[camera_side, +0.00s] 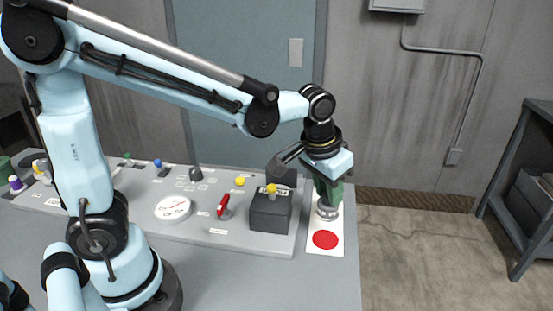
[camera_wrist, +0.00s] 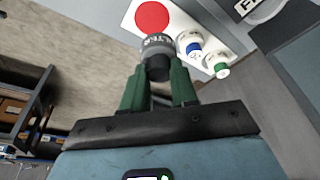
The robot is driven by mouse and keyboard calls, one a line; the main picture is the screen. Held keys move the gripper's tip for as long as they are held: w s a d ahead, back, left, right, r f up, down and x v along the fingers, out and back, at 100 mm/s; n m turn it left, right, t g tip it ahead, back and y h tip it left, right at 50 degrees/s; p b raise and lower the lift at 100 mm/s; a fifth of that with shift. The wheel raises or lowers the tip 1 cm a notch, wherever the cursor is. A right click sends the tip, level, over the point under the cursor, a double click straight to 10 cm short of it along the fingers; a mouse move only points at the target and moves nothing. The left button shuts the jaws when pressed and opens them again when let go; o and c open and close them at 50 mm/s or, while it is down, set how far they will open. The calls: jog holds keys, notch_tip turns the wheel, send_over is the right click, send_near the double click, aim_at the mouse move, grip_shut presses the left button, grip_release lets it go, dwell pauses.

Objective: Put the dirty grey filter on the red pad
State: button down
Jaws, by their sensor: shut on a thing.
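My gripper (camera_side: 329,195) is shut on a grey cylindrical filter (camera_side: 327,211), held below the green fingers. In the wrist view my gripper (camera_wrist: 157,75) has its two green fingers on either side of the filter (camera_wrist: 158,45), which has a dark end and partly readable lettering. The red pad (camera_side: 325,240) is a round disc on a white card (camera_side: 313,248). It lies just in front of the filter in the side view, and nothing is on it. The red pad (camera_wrist: 152,16) shows beyond the filter in the wrist view. The gap beneath the filter is hard to judge.
Blue-banded (camera_wrist: 188,43) and green-banded (camera_wrist: 217,65) white pieces are by the card in the wrist view. A dark box (camera_side: 270,214) with a yellow top stands left of the card on the grey panel (camera_side: 200,235). The table's right edge is close by.

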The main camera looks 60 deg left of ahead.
aim_at(326, 216)
jog(key=shift+d+f, duration=0.25)
jog(key=shift+d, duration=0.15)
jog(key=shift+f, duration=2.9)
jog(key=shift+f, duration=0.6)
jog(key=c, duration=0.8)
grip_release()
jog(key=shift+o, duration=0.4)
jog(key=o, duration=0.4)
